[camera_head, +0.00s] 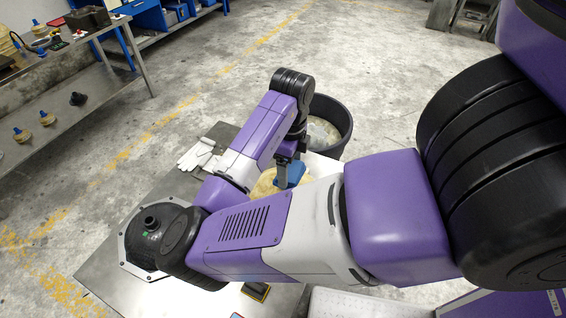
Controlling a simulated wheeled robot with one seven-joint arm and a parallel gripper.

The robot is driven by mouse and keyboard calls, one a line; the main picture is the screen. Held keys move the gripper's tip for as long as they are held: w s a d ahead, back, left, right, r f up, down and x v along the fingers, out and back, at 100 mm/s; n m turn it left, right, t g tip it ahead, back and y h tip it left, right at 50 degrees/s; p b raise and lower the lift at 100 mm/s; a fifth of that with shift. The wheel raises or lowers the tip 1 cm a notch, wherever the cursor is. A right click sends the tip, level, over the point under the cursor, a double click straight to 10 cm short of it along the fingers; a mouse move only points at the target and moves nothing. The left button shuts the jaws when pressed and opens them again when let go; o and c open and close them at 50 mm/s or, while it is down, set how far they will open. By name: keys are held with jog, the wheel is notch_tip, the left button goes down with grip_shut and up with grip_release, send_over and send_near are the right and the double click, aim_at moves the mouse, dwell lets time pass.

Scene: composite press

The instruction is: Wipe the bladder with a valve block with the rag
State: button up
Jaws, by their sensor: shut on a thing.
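A tan rounded thing (264,184), which looks like the bladder, lies on the metal table (128,198). It is partly hidden behind my arm, and I cannot make out its valve block. My gripper (284,184) points down over the tan thing's right side. It is shut on a blue rag (293,172), which is against or just above the tan surface; I cannot tell which. The fingertips are mostly hidden by the rag and my forearm.
A black dome on a pale plate (132,262) stands at the table's left, partly behind my arm. White gloves (197,154) lie at the back. A black bin (336,122) stands beyond the table. A side bench (90,88) holds small parts.

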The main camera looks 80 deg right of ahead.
jog(key=shift+f+b, duration=2.15)
jog(key=shift+f, duration=0.65)
jog(key=shift+f+b, duration=0.5)
jog(key=shift+f, duration=0.1)
jog(key=shift+w, duration=0.1)
jog(key=shift+w+d, duration=0.25)
jog(key=shift+w, duration=0.7)
jog(key=shift+w+d, duration=0.2)
jog(key=shift+w, duration=0.7)
jog(key=shift+s+a+r, duration=0.15)
jog(key=shift+s+a, duration=0.05)
jog(key=shift+s, duration=0.75)
jog(key=shift+s+a+f, duration=0.1)
jog(key=shift+s+a, duration=0.05)
jog(key=shift+s, duration=0.4)
jog(key=shift+s+a+f, duration=0.1)
jog(key=shift+s, duration=0.4)
jog(key=shift+r, duration=0.15)
